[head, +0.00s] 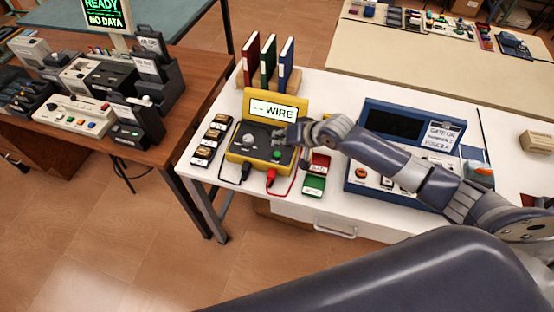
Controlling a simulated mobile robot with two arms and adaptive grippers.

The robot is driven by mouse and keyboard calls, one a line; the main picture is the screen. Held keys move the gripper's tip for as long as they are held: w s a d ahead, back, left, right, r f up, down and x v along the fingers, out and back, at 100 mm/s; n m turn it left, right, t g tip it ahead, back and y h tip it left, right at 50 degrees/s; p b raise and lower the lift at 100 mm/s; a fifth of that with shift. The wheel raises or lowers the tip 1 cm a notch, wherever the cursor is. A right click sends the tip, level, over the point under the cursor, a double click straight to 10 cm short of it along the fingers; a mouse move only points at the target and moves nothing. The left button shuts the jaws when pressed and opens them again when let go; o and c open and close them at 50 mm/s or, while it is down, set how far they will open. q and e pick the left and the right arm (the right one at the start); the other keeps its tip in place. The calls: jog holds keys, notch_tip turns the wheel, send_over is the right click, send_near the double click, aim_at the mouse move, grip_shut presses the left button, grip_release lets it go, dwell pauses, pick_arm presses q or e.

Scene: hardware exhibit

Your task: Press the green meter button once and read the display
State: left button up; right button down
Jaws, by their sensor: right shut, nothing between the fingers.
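The yellow meter (240,152) stands on the white table. Its raised display (273,110) reads "-- WIRE". The green button (277,155) is on the right part of the meter's dark front panel, with a grey knob (248,139) to its left. My right gripper (281,135) is over the panel, just behind the green button in the picture. It is shut and empty. I cannot tell whether its tips touch the panel; they appear apart from the button. My left gripper is not in view.
Black and red plugs (271,178) with leads are at the meter's front. Red and green boxes (314,185) lie to its right, a blue instrument (370,112) beyond. Small dark blocks (211,140) line its left. Binders (268,60) stand behind. My right arm crosses the table.

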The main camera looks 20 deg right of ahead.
aim_at(279, 152)
jog(key=shift+f+b, duration=0.3)
jog(key=shift+f, duration=0.7)
jog(key=shift+f, duration=0.1)
dwell(0.6)
jog(key=shift+f, duration=0.3)
jog(key=shift+s+f, duration=0.1)
jog(key=shift+f, duration=0.45)
dwell(0.8)
jog(key=shift+r+p, duration=0.8)
jog(key=shift+r, duration=0.15)
notch_tip(279, 152, up, 5)
jog(key=p, duration=0.5)
